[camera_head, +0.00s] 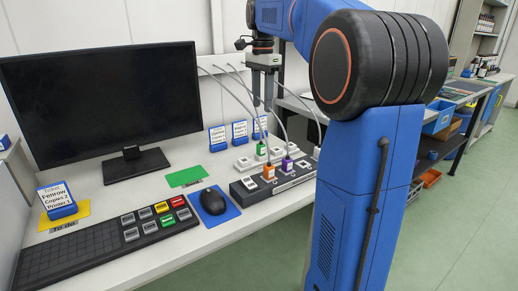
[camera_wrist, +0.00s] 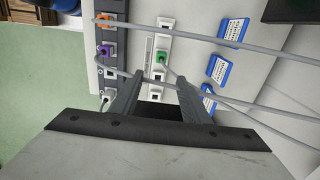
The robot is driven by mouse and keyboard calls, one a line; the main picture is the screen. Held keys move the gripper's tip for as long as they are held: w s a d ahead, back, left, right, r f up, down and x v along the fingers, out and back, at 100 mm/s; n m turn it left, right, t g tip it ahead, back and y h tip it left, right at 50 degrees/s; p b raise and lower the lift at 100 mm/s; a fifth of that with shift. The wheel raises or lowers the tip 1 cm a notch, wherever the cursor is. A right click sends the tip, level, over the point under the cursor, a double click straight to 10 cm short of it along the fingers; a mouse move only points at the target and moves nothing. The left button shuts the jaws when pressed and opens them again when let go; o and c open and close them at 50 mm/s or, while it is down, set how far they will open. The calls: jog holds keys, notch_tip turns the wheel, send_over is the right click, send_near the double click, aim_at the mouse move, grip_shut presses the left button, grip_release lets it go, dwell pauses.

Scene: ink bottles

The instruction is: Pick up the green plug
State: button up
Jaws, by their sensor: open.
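The green plug (camera_head: 261,149) stands in the white socket strip (camera_head: 242,164) at the back of the desk, with a grey cable rising from it. In the wrist view the green plug (camera_wrist: 160,57) sits in the white strip (camera_wrist: 167,24), ahead of and between the finger directions. My gripper (camera_head: 262,100) hangs above the strips, pointing down. Its two fingers (camera_wrist: 158,82) are apart with nothing held between them. Grey cables cross the view close to the fingers.
An orange plug (camera_head: 268,172), a purple plug (camera_head: 287,164) and a white plug (camera_head: 316,152) stand in the dark socket strip (camera_head: 248,189) in front. Blue-based ticket cards (camera_head: 239,132) stand behind. A monitor (camera_head: 100,100), keyboard and mouse (camera_head: 213,201) occupy the left.

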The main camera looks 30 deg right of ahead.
send_near(261, 144)
jog(key=f, duration=0.5)
jog(key=shift+s, duration=0.25)
jog(key=shift+w+f, duration=0.2)
jog(key=shift+f, duration=2.5)
jog(key=c, duration=1)
